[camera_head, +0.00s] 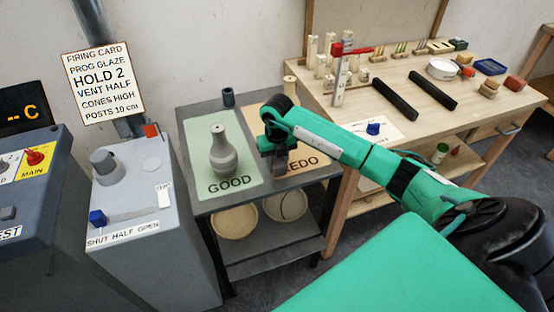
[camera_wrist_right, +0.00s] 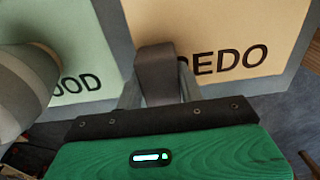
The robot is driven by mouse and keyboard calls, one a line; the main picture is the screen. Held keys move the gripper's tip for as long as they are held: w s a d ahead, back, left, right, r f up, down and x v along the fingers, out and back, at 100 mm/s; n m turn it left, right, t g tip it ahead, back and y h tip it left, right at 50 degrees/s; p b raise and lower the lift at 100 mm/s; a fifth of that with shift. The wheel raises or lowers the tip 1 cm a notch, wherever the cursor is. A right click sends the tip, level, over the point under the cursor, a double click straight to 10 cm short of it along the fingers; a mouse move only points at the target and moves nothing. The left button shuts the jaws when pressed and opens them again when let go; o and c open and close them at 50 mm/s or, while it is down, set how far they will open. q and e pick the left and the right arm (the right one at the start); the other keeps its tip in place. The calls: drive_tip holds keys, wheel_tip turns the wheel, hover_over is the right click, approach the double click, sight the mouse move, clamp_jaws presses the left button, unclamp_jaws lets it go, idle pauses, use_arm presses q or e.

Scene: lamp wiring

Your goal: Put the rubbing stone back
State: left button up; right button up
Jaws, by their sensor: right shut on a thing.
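My right gripper (camera_head: 277,150) is over the grey table, near the boundary between the GOOD and REDO mats. It is shut on a grey block, which looks like the rubbing stone (camera_head: 281,167). In the right wrist view, the stone (camera_wrist_right: 157,72) sits between the two fingers of the right gripper (camera_wrist_right: 158,88). Behind it are the grey strip between the mats and the edge of the REDO mat. I cannot tell whether the stone touches the table. My left gripper is in neither view.
A grey vase (camera_head: 223,152) stands on the green GOOD mat (camera_head: 197,130), left of the gripper. The tan REDO mat (camera_head: 318,160) is partly hidden by my arm. A small dark cup (camera_head: 228,97) stands at the back. The wooden workbench (camera_head: 425,115) at right holds several tools.

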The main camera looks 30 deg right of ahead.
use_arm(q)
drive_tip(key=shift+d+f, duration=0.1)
use_arm(e)
drive_tip(key=o, duration=0.9)
drive_tip(key=shift+f, duration=0.1)
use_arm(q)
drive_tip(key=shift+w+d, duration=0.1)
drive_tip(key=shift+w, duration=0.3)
use_arm(e)
drive_tip(key=shift+o, duration=0.2)
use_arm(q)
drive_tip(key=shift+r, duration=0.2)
use_arm(e)
drive_tip(key=shift+r, duration=0.4)
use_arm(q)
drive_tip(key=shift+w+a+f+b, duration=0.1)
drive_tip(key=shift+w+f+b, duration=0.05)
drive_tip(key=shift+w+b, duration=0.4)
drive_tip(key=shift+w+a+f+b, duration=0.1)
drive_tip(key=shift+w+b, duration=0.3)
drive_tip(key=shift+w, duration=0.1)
use_arm(e)
wheel_tip(320, 180, up, 12)
drive_tip(key=shift+f, duration=0.25)
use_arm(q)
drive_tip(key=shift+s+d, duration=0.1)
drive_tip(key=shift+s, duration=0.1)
